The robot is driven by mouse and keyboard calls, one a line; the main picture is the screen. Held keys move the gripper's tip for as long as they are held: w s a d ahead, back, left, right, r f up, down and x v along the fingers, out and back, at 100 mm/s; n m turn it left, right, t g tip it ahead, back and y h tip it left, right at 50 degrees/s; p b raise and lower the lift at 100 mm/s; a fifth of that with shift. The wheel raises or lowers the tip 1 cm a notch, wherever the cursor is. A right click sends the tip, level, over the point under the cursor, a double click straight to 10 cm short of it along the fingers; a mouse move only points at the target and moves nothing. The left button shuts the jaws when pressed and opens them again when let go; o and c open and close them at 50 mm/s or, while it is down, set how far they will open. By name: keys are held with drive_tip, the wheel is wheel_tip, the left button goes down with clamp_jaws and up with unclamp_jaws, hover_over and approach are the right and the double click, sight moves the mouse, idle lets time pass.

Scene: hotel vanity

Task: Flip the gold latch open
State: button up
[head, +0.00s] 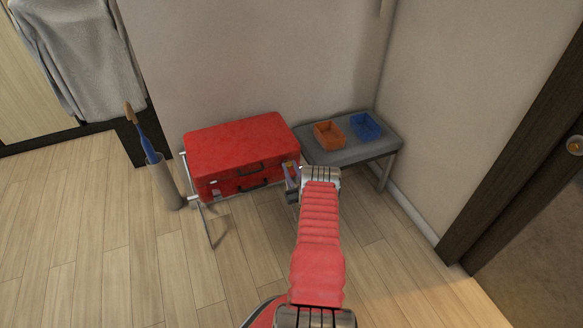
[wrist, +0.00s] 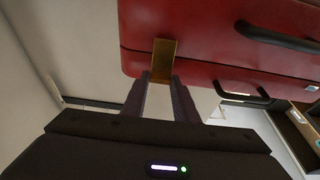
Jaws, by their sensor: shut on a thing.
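A red suitcase (head: 240,146) stands on a low metal rack, with its dark handles facing me. In the wrist view its red shell (wrist: 205,60) fills the top. The gold latch (wrist: 164,58) lies across the seam of the case, and its lower end reaches between my fingertips. My gripper (wrist: 160,78) is shut on the gold latch. In the head view my gripper (head: 292,176) is at the right end of the case front, and it hides the latch there. I cannot tell how far the latch is tilted.
A grey bench (head: 352,152) at the right holds an orange tray (head: 329,134) and a blue tray (head: 366,126). A grey holder (head: 166,184) with a blue-handled brush (head: 146,146) stands left of the case. The floor in front is clear.

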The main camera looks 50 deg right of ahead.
drive_tip(key=shift+s+a+f+t+h, duration=0.15)
drive_tip(key=shift+a+f+t+h, duration=0.1)
drive_tip(key=shift+t, duration=0.4)
drive_tip(key=shift+s+a+f+t+h, duration=0.1)
drive_tip(key=shift+f+t+h, duration=0.15)
drive_tip(key=shift+t, duration=0.4)
drive_tip(key=shift+f, duration=0.1)
drive_tip(key=o, duration=1.1)
drive_tip(key=shift+s, duration=0.1)
drive_tip(key=shift+c, duration=0.2)
drive_tip(key=shift+f, duration=0.1)
drive_tip(key=v, duration=1.3)
drive_tip(key=shift+s+f, duration=0.25)
drive_tip(key=shift+f, duration=0.1)
drive_tip(key=shift+a, duration=0.15)
